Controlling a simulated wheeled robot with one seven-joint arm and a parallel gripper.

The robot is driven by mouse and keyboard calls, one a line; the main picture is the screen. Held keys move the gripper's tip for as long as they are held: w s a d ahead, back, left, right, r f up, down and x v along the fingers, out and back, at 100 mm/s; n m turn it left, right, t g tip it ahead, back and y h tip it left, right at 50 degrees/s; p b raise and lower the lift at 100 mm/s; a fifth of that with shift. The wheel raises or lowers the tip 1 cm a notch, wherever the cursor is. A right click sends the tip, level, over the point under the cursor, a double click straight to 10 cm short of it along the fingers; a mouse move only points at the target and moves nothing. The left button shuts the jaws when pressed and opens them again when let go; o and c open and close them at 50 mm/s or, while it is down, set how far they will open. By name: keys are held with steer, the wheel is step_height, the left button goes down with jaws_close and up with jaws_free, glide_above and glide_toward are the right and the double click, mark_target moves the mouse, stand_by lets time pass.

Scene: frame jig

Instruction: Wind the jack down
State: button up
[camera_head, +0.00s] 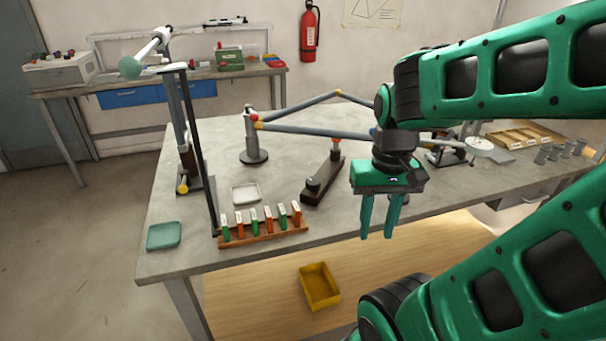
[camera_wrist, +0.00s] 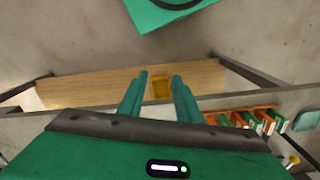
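No part is clearly recognisable as the jack. One possible jack is the grey post on a round base (camera_head: 254,150), which stands on the table near the left end of a grey tube frame (camera_head: 310,130). A dark brown block with an orange-topped post (camera_head: 325,183) is in front of the frame. A device with a pale round disc (camera_head: 479,147) stands behind and right of my gripper. My gripper (camera_head: 377,222) points down by the table's front edge, fingers apart and empty. In the wrist view its fingers (camera_wrist: 158,85) show a clear gap.
A rack of orange and green tabs (camera_head: 263,230), a white dish (camera_head: 245,194) and a green tray (camera_head: 164,236) are at the table's left front. A tall dark stand (camera_head: 202,150) rises there. A yellow bin (camera_head: 319,286) is below the front edge.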

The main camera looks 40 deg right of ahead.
steer(key=shift+s+d, duration=0.1)
steer(key=shift+d, duration=0.2)
steer(key=o, duration=0.4)
steer(key=shift+r, duration=0.1)
steer(key=shift+o, duration=0.9)
steer(key=shift+d+r+m, duration=0.3)
steer(key=shift+r+m, duration=0.3)
steer(key=shift+r, duration=0.1)
step_height(320, 180, up, 4)
steer(key=m, duration=1.6)
glide_above(313, 180)
step_height(313, 180, down, 10)
steer(key=shift+f, duration=0.2)
steer(key=c, duration=1)
